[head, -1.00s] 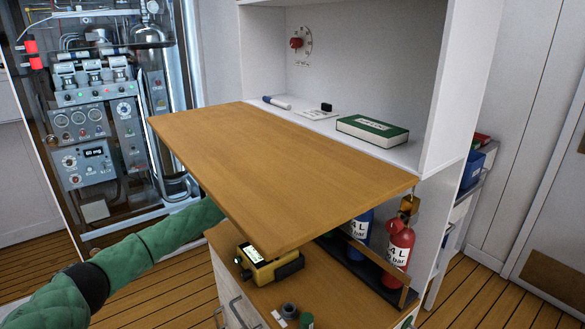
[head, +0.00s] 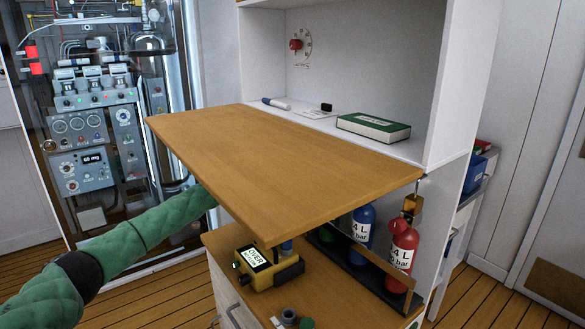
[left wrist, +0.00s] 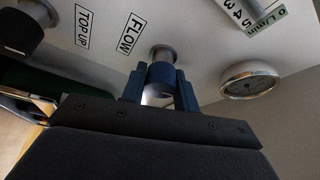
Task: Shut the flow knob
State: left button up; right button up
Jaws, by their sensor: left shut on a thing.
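The flow knob (left wrist: 161,75) is a dark blue cap on a silver stem, beside a FLOW label (left wrist: 131,34) on a pale panel in the left wrist view. My left gripper (left wrist: 160,94) has its two blue fingers on either side of the knob and is shut on it. In the head view my green left arm reaches behind the wooden flap (head: 270,165), which hides the gripper and the knob. My right gripper is not in view.
A TOP UP label (left wrist: 83,26), a dark knob (left wrist: 22,28) and a round gauge (left wrist: 249,80) are near the flow knob. Below the flap are a yellow device (head: 268,270) with a lit screen, a blue bottle (head: 361,235) and a red bottle (head: 401,255).

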pick_arm(q)
jog(key=shift+m+y, duration=0.3)
jog(key=shift+m, duration=0.5)
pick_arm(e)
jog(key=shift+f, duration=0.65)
pick_arm(q)
jog(key=shift+f, duration=0.1)
jog(key=o, duration=1)
jog(key=shift+c, duration=0.2)
jog(key=shift+s+a, duration=0.1)
jog(key=shift+a, duration=0.4)
jog(key=b+v, duration=0.1)
jog(key=v, duration=0.5)
jog(key=shift+a, duration=0.4)
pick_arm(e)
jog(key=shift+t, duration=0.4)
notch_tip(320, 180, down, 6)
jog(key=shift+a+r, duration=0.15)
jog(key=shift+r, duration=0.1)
